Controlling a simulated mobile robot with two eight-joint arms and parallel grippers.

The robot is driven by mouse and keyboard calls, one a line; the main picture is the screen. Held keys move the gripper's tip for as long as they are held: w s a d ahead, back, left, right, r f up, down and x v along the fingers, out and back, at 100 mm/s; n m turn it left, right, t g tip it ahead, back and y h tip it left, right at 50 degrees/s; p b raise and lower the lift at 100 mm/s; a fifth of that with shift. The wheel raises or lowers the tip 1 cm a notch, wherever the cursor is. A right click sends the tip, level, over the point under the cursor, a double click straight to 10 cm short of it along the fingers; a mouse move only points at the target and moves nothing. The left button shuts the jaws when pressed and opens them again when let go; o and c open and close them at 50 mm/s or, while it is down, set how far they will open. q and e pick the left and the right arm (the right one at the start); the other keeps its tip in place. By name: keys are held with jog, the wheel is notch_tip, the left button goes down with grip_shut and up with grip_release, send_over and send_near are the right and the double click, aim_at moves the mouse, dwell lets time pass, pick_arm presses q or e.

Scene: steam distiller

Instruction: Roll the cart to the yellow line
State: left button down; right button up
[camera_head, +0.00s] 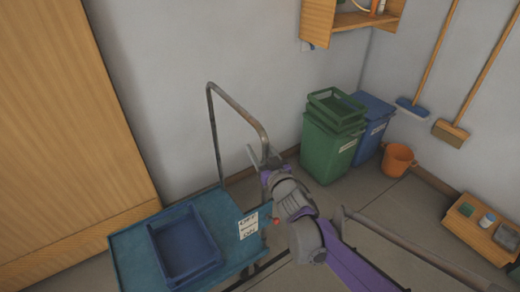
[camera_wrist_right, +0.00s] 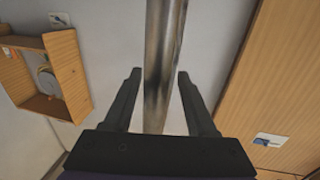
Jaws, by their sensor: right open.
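The cart (camera_head: 129,254) has a teal deck and a tall worn metal push handle (camera_head: 212,128); it stands at the lower left of the head view. My right gripper (camera_head: 263,157) is at the near, right-hand side of the handle. In the right wrist view, the handle bar (camera_wrist_right: 164,45) runs between the two fingers of my right gripper (camera_wrist_right: 159,78). The fingers are apart, with a gap on each side of the bar. No yellow line shows in either view. My left gripper is not in view.
A blue tray (camera_head: 184,244) sits on the cart deck. Green bins (camera_head: 325,150), a blue bin (camera_head: 368,139) and an orange bucket (camera_head: 397,160) stand by the wall. A low wooden box (camera_head: 478,240) is at the right. Bare floor (camera_head: 375,192) lies between.

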jog(key=p+v, duration=0.1)
jog(key=v, duration=1)
jog(key=shift+w, duration=0.1)
